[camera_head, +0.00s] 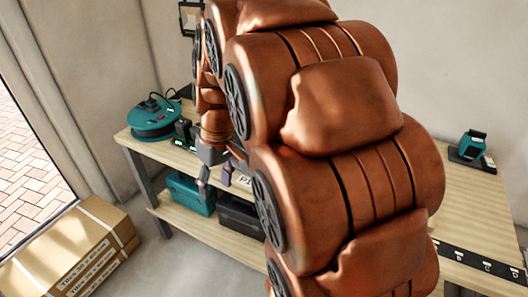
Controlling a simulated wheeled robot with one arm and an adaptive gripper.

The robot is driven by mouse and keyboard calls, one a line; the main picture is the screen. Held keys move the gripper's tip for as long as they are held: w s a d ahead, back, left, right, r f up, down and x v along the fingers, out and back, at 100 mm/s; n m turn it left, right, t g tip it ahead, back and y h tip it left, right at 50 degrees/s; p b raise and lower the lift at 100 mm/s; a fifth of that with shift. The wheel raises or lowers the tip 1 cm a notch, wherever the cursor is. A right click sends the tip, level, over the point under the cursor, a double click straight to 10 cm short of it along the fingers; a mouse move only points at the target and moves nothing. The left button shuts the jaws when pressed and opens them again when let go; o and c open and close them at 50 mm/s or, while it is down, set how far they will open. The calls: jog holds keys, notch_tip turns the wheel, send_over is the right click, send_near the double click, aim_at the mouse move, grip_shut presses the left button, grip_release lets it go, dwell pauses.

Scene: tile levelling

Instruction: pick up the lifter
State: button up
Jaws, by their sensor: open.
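My gripper (214,176) is open and empty at the front edge of the wooden workbench (440,262), left of the middle of the view. My own copper-coloured arm fills the centre and hides much of the bench top. I cannot make out a lifter for certain. A small teal and black device (473,145) stands on a dark flat base at the right of the bench, well away from my gripper. Small dark items (184,130) stand on the bench just behind and left of my gripper.
A teal cable reel (154,118) lies at the bench's left end. A teal case (190,194) and a dark case (241,215) sit on the lower shelf. A dark strip (480,262) runs along the front right. Cardboard boxes (78,245) stand on the floor at left.

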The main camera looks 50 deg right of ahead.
jog(key=w+d+f+t+b, duration=0.1)
jog(key=w+d, duration=0.2)
jog(key=d, duration=0.6)
jog(key=w+d+n+t+b, duration=0.1)
jog(key=w+d, duration=0.3)
jog(key=d, duration=0.6)
jog(key=w+d+f+n+t, duration=0.1)
jog(key=w+d, duration=0.3)
jog(key=d, duration=0.6)
jog(key=shift+d+f+t+b, duration=0.2)
jog(key=shift+f+t+b, duration=0.1)
jog(key=shift+t+b, duration=0.1)
jog(key=shift+d+f+h, duration=0.15)
jog(key=shift+d+h, duration=0.05)
jog(key=shift+h, duration=0.1)
jog(key=shift+w+f+n, duration=0.2)
jog(key=shift+f+n, duration=0.05)
jog(key=shift+n, duration=0.05)
jog(key=p+x, duration=0.1)
jog(key=x, duration=0.4)
jog(key=shift+s+a+f, duration=0.1)
jog(key=shift+a+f, duration=0.1)
jog(key=shift+f, duration=0.05)
jog(key=shift+w+f+p, duration=0.3)
jog(key=shift+f+p, duration=0.05)
jog(key=shift+f, duration=0.25)
jog(key=shift+f+b, duration=0.35)
jog(key=shift+b, duration=0.25)
